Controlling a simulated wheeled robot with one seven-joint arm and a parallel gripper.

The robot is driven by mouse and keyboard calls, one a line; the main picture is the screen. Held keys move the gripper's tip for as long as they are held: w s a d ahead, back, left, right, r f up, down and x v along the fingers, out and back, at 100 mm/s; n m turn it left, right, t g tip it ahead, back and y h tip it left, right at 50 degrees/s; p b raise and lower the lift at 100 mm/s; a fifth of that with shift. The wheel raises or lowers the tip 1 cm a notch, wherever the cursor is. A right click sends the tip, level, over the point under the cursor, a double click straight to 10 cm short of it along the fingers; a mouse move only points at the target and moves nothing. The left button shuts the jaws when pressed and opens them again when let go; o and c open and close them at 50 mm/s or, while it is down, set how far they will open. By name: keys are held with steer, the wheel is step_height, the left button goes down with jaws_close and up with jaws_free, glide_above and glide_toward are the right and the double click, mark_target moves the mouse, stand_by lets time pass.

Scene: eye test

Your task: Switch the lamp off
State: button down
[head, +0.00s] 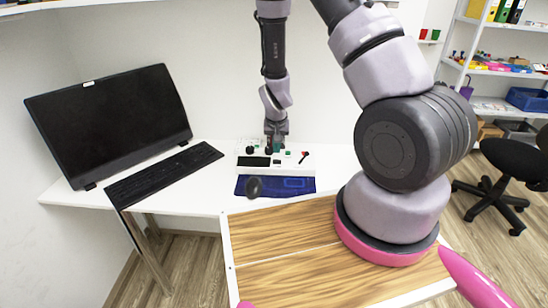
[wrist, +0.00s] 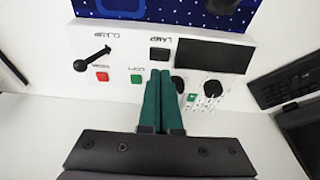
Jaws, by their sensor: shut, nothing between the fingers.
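A white control panel (wrist: 135,87) lies under my gripper in the wrist view. It also shows on the desk in the head view (head: 240,171). A black square switch (wrist: 159,54) sits beside a label that seems to read LAMP, seen upside down. My gripper (wrist: 162,72) is shut and empty. Its green fingertips appear just short of the square switch; I cannot tell whether they touch the panel. In the head view my gripper (head: 276,143) is over the panel's back part. No lamp is clearly visible, so I cannot tell whether it is lit.
The panel also has a black lever (wrist: 92,57), a red button (wrist: 102,76), a green button (wrist: 137,78), a dark display (wrist: 214,55) and a black knob (wrist: 213,88). A blue mat (head: 296,184) lies before it. A monitor (head: 110,120) and keyboard (head: 165,176) stand left.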

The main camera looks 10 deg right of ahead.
steer(key=d+v, duration=0.1)
steer(key=v, duration=0.9)
steer(key=shift+a, duration=0.4)
steer(key=shift+a+r, duration=0.1)
steer(key=shift+a, duration=0.05)
